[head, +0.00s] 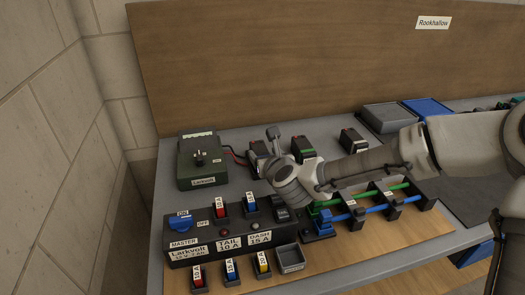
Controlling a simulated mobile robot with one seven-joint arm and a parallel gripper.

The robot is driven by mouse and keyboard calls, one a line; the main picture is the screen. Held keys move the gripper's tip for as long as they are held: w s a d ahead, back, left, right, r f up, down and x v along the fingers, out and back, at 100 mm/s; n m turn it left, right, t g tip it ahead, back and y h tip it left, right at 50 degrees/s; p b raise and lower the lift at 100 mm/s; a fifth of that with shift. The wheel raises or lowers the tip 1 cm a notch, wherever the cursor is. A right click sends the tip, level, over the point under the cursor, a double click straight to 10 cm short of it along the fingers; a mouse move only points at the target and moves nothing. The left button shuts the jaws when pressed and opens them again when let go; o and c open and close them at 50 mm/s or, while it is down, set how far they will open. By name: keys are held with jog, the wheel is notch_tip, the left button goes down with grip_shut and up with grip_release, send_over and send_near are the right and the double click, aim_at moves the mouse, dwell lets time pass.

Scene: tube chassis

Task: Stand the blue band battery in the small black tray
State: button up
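Three dark, box-shaped batteries stand in a row at the back of the bench. The left one (258,151) is partly hidden by my arm. The middle one (303,146) shows green on top, and the right one (353,139) shows a red spot. I cannot make out a blue band on any of them. A small, dark open tray (290,259) with a label sits at the front and looks empty. My gripper (273,133) is by the left battery, its fingers mostly hidden behind my wrist. I cannot tell whether it touches or holds anything.
A green Larkvolt box (200,165) stands back left with red wires. A black switch panel (215,240) fills the front, with red, blue and yellow fuses (263,264) before it. Green and blue rods (370,213) lie in holders on the right. A blue tray (428,108) is back right.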

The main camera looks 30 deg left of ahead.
jog(key=shift+p+v, duration=0.6)
jog(key=shift+v, duration=2)
